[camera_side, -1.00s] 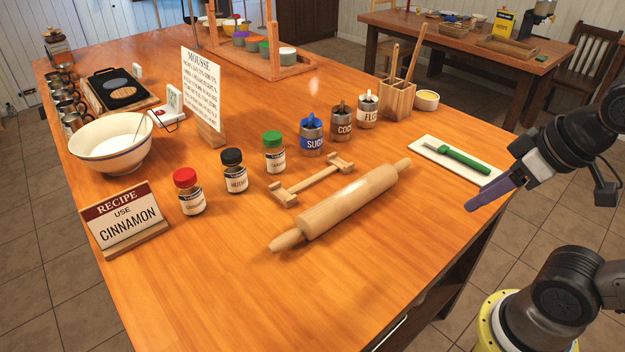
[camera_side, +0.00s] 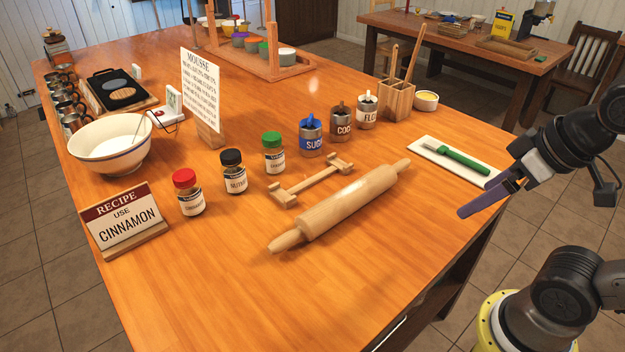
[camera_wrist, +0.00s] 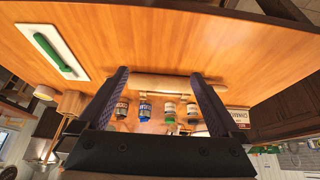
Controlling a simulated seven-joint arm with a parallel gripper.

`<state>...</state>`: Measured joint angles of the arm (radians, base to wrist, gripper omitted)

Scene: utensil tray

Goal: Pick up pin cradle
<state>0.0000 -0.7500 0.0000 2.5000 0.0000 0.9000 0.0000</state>
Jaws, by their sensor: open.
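The pin cradle (camera_side: 314,181) is a pale wooden bar with a notched block at each end. In the side view it lies on the table, just behind the rolling pin (camera_side: 345,207) and apart from my gripper. The rolling pin also shows in the wrist view (camera_wrist: 165,85), between my fingers in the picture; the cradle behind it is small and hard to make out. My gripper (camera_side: 476,206) has purple fingers, held at the table's right edge, well to the right of the cradle. In the wrist view my gripper (camera_wrist: 160,76) is open, with its fingers apart and empty.
Spice jars (camera_side: 234,172) and labelled tins (camera_side: 311,137) stand in a row behind the cradle. A green-handled tool (camera_side: 462,160) lies on a white board (camera_side: 430,149) near my gripper. A recipe sign (camera_side: 126,218) stands at left. The front tabletop is clear.

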